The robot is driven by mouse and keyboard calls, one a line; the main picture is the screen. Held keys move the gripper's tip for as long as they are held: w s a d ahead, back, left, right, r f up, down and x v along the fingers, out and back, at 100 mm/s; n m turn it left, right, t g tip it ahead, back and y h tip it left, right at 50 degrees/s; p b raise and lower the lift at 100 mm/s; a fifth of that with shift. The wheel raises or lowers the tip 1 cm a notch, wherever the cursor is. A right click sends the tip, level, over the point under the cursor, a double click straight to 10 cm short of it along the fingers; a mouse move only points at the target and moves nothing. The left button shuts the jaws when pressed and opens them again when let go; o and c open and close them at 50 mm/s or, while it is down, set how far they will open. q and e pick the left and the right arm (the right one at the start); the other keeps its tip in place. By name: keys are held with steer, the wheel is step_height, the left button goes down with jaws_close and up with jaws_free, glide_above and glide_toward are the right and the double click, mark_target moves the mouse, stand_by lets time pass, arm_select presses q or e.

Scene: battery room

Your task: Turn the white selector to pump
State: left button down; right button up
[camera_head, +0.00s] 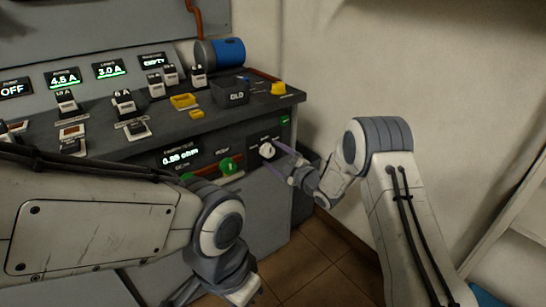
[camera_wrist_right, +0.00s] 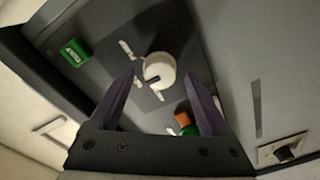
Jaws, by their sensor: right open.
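The white selector (camera_head: 267,150) is a round knob on the dark front panel at the right end of the bench. In the right wrist view the selector (camera_wrist_right: 160,70) has a short black mark at its lower edge, with small white labels around it, too small to read. My right gripper (camera_head: 283,160) is open in front of the knob. In the wrist view its two purple fingers (camera_wrist_right: 163,80) stand on either side of the knob, with gaps; contact is not visible. My left arm crosses the lower left; its gripper end (camera_head: 235,285) is low and its fingers are unclear.
A green lit label (camera_head: 285,120) is above the selector, and a green knob (camera_head: 229,166) is left of it. The bench top holds a dark bin (camera_head: 230,92), a blue cylinder (camera_head: 228,51) and yellow parts (camera_head: 184,101). A wall (camera_head: 320,90) stands close on the right.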

steer(key=shift+w+a, duration=0.3)
steer(key=shift+w, duration=0.1)
steer(key=shift+c, duration=0.3)
jaws_close()
steer(key=shift+m, duration=0.4)
steer(key=m+p, duration=0.1)
steer(key=m, duration=0.4)
steer(key=shift+m, duration=0.3)
steer(key=m+p, duration=0.1)
steer(key=m, duration=0.4)
steer(key=shift+m+t, duration=0.3)
steer(key=shift+t, duration=0.1)
